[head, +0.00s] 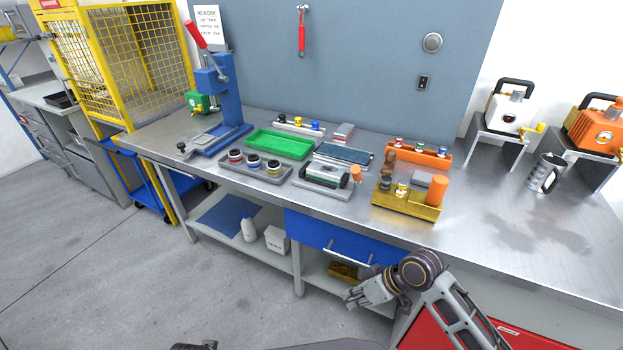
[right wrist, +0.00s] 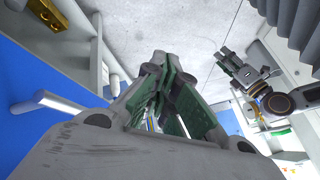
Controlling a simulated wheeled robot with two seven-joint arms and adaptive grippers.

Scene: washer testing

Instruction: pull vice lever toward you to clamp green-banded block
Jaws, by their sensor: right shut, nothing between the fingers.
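A low grey vice (head: 312,182) sits on the steel bench near its front edge, mid-picture in the head view. A pale block (head: 326,170) with green at its edge lies between its jaws; whether it is touched on both sides I cannot tell. An orange-topped lever (head: 355,174) stands upright at the vice's right end. My right gripper (head: 353,296) is shut and empty, low in front of the bench and well apart from the lever. Its closed fingers show in the right wrist view (right wrist: 168,68). My left gripper (right wrist: 232,62) shows there too; its opening is unclear.
A yellow bin (head: 405,205) stands right of the lever. A grey tray (head: 236,172) with several banded parts and a green tray (head: 280,145) lie to the left. A blue press (head: 222,100) stands farther left. A blue drawer (head: 325,238) with a handle is under the bench.

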